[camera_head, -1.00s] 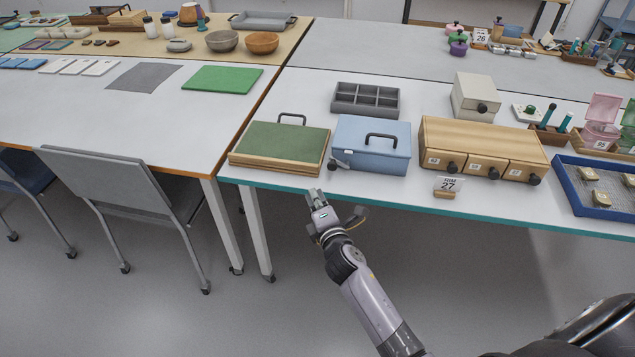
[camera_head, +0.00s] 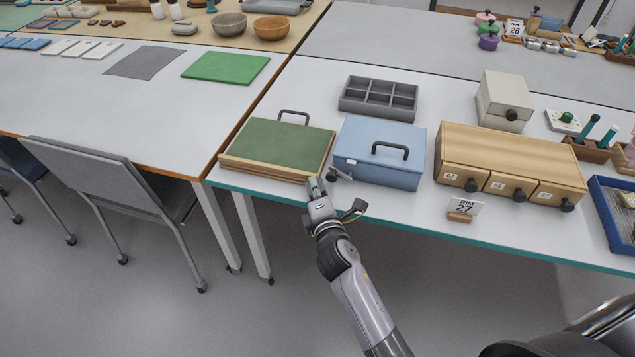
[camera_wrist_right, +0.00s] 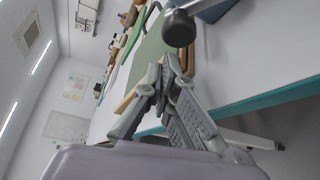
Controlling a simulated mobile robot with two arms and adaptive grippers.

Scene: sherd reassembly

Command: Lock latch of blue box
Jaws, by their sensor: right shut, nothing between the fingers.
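The blue box (camera_head: 378,166) stands at the table's front edge with its lid down and a dark handle on top. Its latch (camera_head: 340,174) is a short lever at the lower left of the front face, partly near my gripper. In the right wrist view, a dark round knob (camera_wrist_right: 179,28) on a light rod is large, just above and right of the fingertips. My right gripper (camera_head: 316,184) is shut and empty, just left of the latch; its fingertips (camera_wrist_right: 164,82) meet in the right wrist view. A small gap seems to separate them from the knob. My left gripper is out of view.
A green-topped wooden case (camera_head: 277,148) lies close left of the box. A grey compartment tray (camera_head: 378,112) is behind, a wooden drawer unit (camera_head: 510,150) to the right. Floor space in front is free.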

